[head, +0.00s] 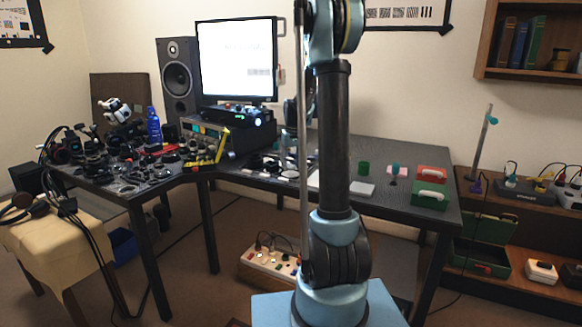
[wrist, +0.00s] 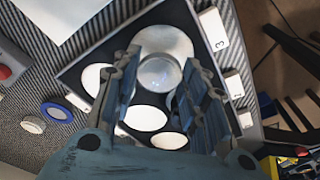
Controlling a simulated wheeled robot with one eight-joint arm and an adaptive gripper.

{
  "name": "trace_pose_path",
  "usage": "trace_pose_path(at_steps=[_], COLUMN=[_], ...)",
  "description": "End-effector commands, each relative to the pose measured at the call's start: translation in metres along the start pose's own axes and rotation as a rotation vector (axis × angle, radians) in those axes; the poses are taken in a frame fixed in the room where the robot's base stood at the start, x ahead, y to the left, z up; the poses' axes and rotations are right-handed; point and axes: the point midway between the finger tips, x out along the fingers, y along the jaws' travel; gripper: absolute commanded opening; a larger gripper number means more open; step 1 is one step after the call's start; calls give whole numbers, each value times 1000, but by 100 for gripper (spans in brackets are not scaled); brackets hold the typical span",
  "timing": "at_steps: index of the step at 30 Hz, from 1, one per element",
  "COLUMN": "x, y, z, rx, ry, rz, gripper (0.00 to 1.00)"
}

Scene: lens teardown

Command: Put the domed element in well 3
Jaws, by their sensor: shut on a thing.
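My gripper (wrist: 161,62) is shut on the domed element (wrist: 159,76), a clear round lens between its two fingers in the wrist view. Below it is a dark tray (wrist: 78,80) with several round white wells. The element overlaps the near side of well 3 (wrist: 164,42), a white circle beside the label marked 3 (wrist: 214,31). From this angle I cannot tell the element's height above the tray or whether it touches it. The head view does not show the gripper or the element.
In the wrist view, a blue-rimmed ring (wrist: 57,112) and a pale disc (wrist: 33,125) lie left of the tray. In the head view, the dark desk (head: 400,203) carries a monitor (head: 237,62), camera parts at left, and red and green boxes (head: 431,185) at right.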

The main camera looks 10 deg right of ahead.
Motion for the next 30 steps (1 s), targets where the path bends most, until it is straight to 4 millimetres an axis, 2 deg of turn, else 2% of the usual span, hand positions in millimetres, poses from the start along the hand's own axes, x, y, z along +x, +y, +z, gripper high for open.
trace_pose_path(at_steps=[3,27,28,30], x=[6,18,18,18], y=[0,0,0,0], z=[1,3,3,3], rx=[0,0,0,0], ry=[0,0,0,0], rz=[0,0,0,0], gripper=[16,16,45,60])
